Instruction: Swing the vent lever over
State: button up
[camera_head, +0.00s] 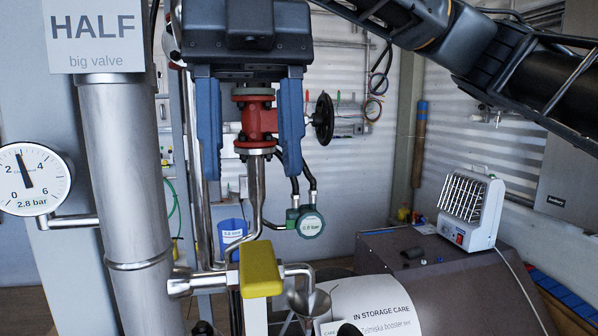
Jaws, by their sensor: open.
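The vent lever looks to be the yellow-sleeved handle (261,272) at the lower middle. It sits on a small steel branch pipe (205,283) that leaves the large pipe on the left and bends down on the right over a metal funnel (309,303). A pale part hangs below the yellow sleeve and runs out of the bottom of the picture. My gripper (251,174) hangs at the upper middle, with its two blue-grey fingers wide apart and pointing down. It is open and empty. In the picture it is above the yellow handle and apart from it.
A red valve (257,120) with a black handwheel (323,118) shows behind my fingers. The large steel pipe (125,170) carries a HALF sign (95,38) and a gauge (32,180) reading 2.8 bar. A brown casing (420,270) with a heater (470,210) stands at right.

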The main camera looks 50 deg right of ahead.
aim_at(260, 264)
jog(key=shift+b+x, duration=2.2)
jog(key=shift+x, duration=1.9)
jog(key=shift+f, duration=0.1)
jog(key=c, duration=0.8)
